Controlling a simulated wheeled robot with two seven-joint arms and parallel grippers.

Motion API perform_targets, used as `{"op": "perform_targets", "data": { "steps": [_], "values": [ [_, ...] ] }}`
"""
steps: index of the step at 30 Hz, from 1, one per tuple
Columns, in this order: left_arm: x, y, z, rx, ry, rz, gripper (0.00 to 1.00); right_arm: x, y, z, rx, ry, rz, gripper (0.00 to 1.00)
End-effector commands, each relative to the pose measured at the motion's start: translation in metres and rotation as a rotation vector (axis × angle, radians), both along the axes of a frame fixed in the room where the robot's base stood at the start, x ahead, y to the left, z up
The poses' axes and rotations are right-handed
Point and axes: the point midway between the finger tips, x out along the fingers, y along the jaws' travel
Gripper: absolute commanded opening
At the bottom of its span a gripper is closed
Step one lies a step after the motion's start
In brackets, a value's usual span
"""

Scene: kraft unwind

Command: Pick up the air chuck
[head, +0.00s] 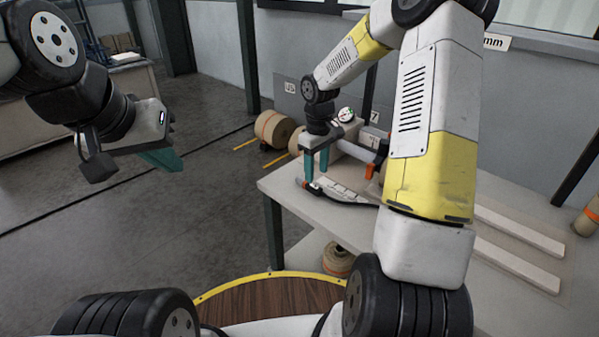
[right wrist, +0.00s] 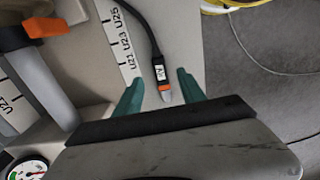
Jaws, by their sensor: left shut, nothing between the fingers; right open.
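The air chuck (right wrist: 160,72) is a small dark grey tool with an "Air" label, an orange band and a pale tip, on a black hose. It lies on the pale bench top, and in the head view it shows small near the bench's left edge (head: 302,183). My right gripper (head: 316,174) is open, pointing down over it. In the right wrist view its teal fingers (right wrist: 159,80) stand either side of the chuck, with gaps on both sides. Whether the fingertips are level with it I cannot tell. My left gripper (head: 165,159) is shut and empty, high over the floor at left.
A label strip (right wrist: 119,40) marked U21 to U25 lies beside the chuck. A grey bar with an orange part (head: 372,165) and a dial gauge (head: 346,114) are close behind my right gripper. The bench (head: 285,187) ends just left of the chuck. Paper rolls (head: 275,129) stand beyond.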

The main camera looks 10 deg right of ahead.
Motion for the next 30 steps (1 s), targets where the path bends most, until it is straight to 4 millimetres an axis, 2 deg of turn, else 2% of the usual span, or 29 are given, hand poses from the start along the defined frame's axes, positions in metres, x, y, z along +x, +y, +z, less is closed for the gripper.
{"op": "perform_targets", "data": {
  "steps": [12,21,22,29,30],
  "values": [
    [0.000,0.000,0.000,0.000,0.000,0.000,0.00,-0.001,-0.001,-0.056,0.001,0.002,-0.001,0.47],
    [0.000,0.000,0.000,0.000,0.000,0.000,0.00,0.000,-0.001,-0.062,0.000,-0.001,-0.001,0.47],
    [0.000,0.000,0.000,0.000,0.000,0.000,0.00,0.000,-0.001,-0.062,0.000,-0.001,-0.001,0.45],
    [0.000,0.000,0.000,0.000,0.000,0.000,0.00,0.000,-0.001,-0.062,-0.001,-0.001,-0.001,0.00],
    [0.000,0.000,0.000,0.000,0.000,0.000,0.00,0.000,-0.001,-0.062,-0.001,-0.001,-0.001,0.00]
  ]
}}
